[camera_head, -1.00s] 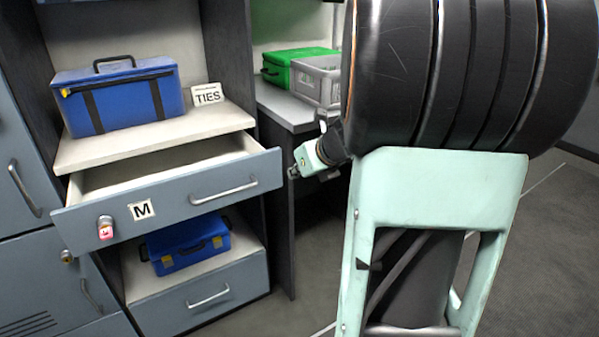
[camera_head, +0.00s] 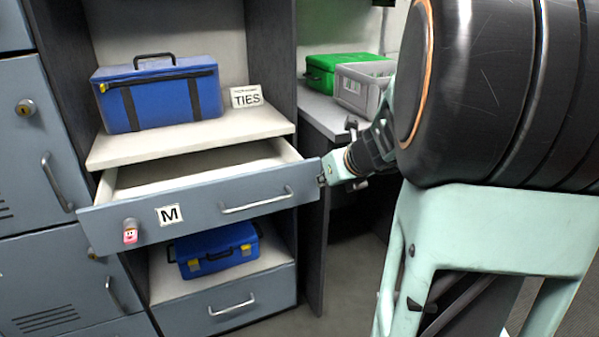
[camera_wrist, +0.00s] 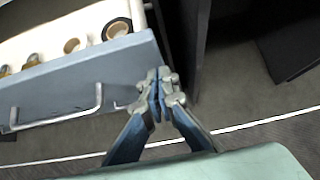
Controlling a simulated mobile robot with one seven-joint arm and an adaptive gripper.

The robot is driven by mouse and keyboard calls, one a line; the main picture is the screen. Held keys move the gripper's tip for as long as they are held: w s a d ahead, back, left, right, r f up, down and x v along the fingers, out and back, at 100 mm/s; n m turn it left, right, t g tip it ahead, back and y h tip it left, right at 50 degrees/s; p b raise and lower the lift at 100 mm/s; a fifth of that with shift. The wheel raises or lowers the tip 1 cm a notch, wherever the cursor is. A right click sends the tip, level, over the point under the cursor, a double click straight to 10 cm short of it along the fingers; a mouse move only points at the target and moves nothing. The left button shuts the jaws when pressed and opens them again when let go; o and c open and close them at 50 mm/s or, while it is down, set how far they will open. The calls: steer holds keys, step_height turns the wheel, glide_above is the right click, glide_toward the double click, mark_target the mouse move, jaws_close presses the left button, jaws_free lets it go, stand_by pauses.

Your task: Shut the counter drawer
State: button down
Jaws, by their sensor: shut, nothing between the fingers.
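The counter drawer (camera_head: 240,195) stands pulled out below the counter top, with a blue-grey front, a bar handle, an M label (camera_head: 170,214) and a small pink-faced tag at its left end. The drawer front (camera_wrist: 95,75) also shows in the wrist view, with several round items inside the drawer. My gripper (camera_wrist: 157,78) is shut and empty, its fingertips at the right end of the drawer front. In the head view my gripper (camera_head: 325,178) is at that same right end. Whether the tips touch the front I cannot tell.
A blue case (camera_head: 158,95) and a TIES sign (camera_head: 246,96) stand on the counter top. A smaller blue case (camera_head: 215,250) sits on the shelf below, above a closed lower drawer (camera_head: 228,302). Lockers (camera_head: 45,150) are at left. Green and grey crates (camera_head: 362,85) stand on the right-hand desk.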

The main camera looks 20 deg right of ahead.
steer(key=w+p, duration=0.9)
steer(key=w, duration=0.8)
steer(key=shift+r, duration=0.25)
